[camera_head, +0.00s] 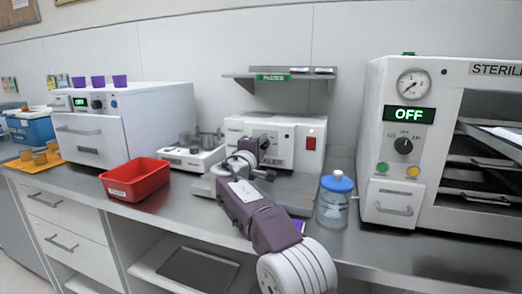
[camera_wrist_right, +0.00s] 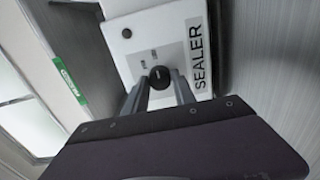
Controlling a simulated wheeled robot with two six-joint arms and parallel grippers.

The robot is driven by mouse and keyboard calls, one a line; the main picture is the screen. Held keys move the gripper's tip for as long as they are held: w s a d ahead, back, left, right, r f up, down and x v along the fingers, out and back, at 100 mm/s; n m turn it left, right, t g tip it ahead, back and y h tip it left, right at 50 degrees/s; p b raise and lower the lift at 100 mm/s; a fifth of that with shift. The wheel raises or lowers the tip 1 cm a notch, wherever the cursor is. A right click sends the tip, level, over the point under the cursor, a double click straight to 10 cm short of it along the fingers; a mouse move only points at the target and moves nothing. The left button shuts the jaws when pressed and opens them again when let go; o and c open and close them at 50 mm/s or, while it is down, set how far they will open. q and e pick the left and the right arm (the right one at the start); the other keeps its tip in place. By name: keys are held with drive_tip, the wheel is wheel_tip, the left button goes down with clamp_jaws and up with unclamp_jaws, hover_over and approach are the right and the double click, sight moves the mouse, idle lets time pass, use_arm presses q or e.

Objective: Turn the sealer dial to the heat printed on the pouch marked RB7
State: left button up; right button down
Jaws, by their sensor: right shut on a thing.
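The white sealer (camera_head: 300,128) stands on the counter in the middle of the head view, with a red switch on its front. In the right wrist view, its panel (camera_wrist_right: 150,35) carries the word SEALER and a round black dial (camera_wrist_right: 160,76). My right gripper (camera_wrist_right: 160,89) is shut on the dial, one finger on each side. In the head view, my right arm covers much of the sealer's front. The dial's pointer and small marks are too small to read. No pouch marked RB7 can be made out. My left gripper is not in view.
A red bin (camera_head: 135,180) and a small scale (camera_head: 190,160) stand left of the sealer. A blue-capped jar (camera_head: 335,203) stands close to the right of my arm. The sterilizer (camera_head: 385,160), reading OFF, is at the right. A shelf (camera_head: 280,75) hangs above the sealer.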

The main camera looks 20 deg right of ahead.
idle(0.4)
drive_tip(key=c, duration=1)
unclamp_jaws()
drive_tip(key=shift+c, duration=0.2)
drive_tip(key=b+v, duration=0.1)
drive_tip(key=v, duration=0.8)
drive_tip(key=shift+b, duration=0.35)
